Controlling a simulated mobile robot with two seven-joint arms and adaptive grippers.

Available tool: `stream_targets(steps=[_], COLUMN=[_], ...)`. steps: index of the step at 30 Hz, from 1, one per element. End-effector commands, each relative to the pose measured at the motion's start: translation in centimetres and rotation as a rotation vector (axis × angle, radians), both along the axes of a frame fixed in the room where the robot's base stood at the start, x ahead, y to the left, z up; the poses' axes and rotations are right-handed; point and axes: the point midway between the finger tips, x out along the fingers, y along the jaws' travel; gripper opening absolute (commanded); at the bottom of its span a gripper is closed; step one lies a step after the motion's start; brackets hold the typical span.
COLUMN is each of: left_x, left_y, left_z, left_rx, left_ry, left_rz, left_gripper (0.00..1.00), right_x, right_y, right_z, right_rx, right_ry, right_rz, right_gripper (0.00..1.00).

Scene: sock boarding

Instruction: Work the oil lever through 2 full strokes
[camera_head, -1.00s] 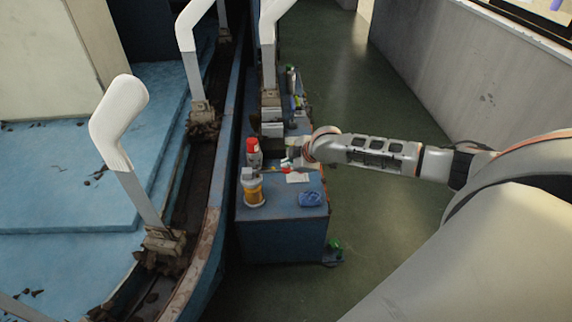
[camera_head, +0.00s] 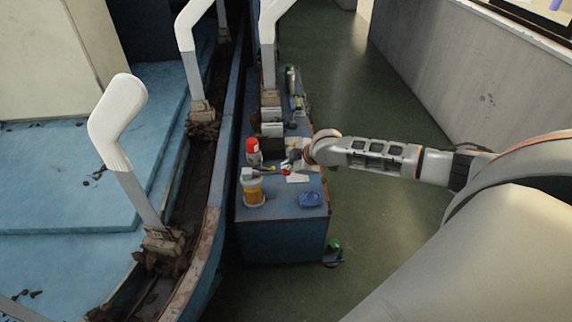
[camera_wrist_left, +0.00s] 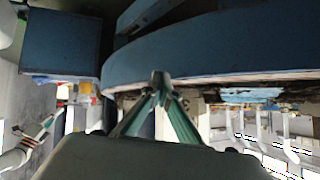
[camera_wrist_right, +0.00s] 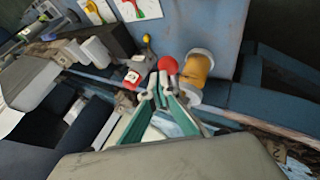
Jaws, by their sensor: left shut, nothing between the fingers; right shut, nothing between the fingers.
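A thin dark stalk with a yellow knob (camera_wrist_right: 146,39), which looks like the oil lever, shows in the right wrist view; the head view shows a small yellow end (camera_head: 270,169) beside the amber jar. The amber jar (camera_head: 253,192) with a pale top stands on the blue cabinet; it also shows in the right wrist view (camera_wrist_right: 197,72). My right gripper (camera_wrist_right: 158,88) is shut and empty, its tips by a red dome (camera_wrist_right: 168,65) and a red-and-white piece (camera_wrist_right: 132,78). I cannot tell whether it touches them. My left gripper (camera_wrist_left: 160,78) is shut and empty, away from the cabinet.
A red-capped bottle (camera_head: 252,148) stands behind the jar. A blue cloth-like lump (camera_head: 310,199) and a white card (camera_head: 297,178) lie on the blue cabinet (camera_head: 280,240). A boat-like blue edge (camera_head: 213,235) runs along the left. The green floor (camera_head: 375,245) to the right is mostly open.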

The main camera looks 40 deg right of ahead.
Motion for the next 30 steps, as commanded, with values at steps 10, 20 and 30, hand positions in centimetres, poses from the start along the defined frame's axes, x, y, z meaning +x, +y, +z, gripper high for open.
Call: stream_targets(steps=[10, 20, 30], left_x=[-0.1, -0.2, -0.3], left_y=[0.0, 0.0, 0.0], left_z=[-0.2, -0.4, -0.6], left_rx=[0.000, 0.000, 0.000], left_ry=[0.003, 0.006, 0.010], left_rz=[0.000, 0.000, 0.000], left_gripper=[0.00, 0.00, 0.00], right_x=[-0.1, -0.1, -0.2], right_y=[-0.1, -0.1, -0.1], right_z=[-0.5, -0.9, -1.3], right_rx=[-0.001, -0.001, -0.001], right_ry=[0.002, 0.003, 0.003], right_rz=[-0.001, 0.000, 0.000], right_gripper=[0.00, 0.00, 0.00])
